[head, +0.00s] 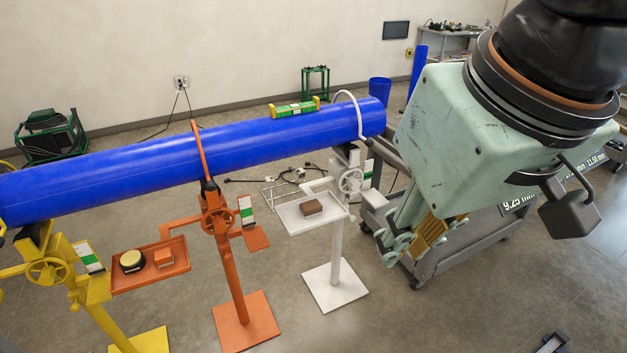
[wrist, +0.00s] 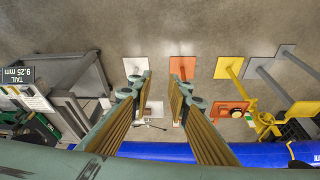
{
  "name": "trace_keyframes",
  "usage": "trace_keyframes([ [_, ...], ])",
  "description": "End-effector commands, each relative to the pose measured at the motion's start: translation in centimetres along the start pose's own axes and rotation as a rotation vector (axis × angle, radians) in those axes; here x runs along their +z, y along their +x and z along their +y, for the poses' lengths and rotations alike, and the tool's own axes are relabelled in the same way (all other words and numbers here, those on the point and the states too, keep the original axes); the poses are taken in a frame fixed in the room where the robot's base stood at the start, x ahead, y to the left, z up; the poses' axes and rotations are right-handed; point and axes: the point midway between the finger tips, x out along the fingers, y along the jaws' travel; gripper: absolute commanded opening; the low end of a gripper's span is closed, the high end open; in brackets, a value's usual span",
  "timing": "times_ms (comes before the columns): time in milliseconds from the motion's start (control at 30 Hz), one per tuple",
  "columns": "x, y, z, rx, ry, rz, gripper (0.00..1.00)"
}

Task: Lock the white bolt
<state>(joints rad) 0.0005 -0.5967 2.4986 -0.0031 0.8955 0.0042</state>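The white pipe stand (head: 336,250) holds up the right end of the blue pipe (head: 250,140). It has a white handwheel (head: 351,181) and a thin curved white bar (head: 357,108) over the pipe. I cannot tell for sure which white part is the bolt. My gripper (head: 408,243) is right of the white stand, apart from it, and points down. In the wrist view my gripper (wrist: 160,88) is open and empty, its gold-padded fingers spread. The white stand's base (wrist: 135,66) shows beyond the left finger, which hides part of the stand.
An orange stand (head: 235,270) and a yellow stand (head: 95,300) hold the pipe further left. A white tray (head: 295,224) bears a brown block (head: 311,207). A grey cart (head: 470,245) stands behind my gripper. A green level (head: 294,109) lies on the pipe.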

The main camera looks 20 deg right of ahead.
Motion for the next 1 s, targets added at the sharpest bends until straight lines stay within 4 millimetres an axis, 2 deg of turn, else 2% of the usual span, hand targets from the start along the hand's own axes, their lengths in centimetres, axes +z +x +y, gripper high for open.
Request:
trace_keyframes([
  [33, -0.2, 0.1, 0.1, 0.001, 0.003, 0.0, 0.12],
  [167, -1.0, 0.3, 0.3, 0.007, 0.015, 0.006, 0.0],
  [367, -3.0, 1.1, 1.1, 0.023, 0.046, 0.019, 0.0],
  [1000, -11.5, 5.2, 4.6, 0.078, 0.175, 0.081, 0.0],
])
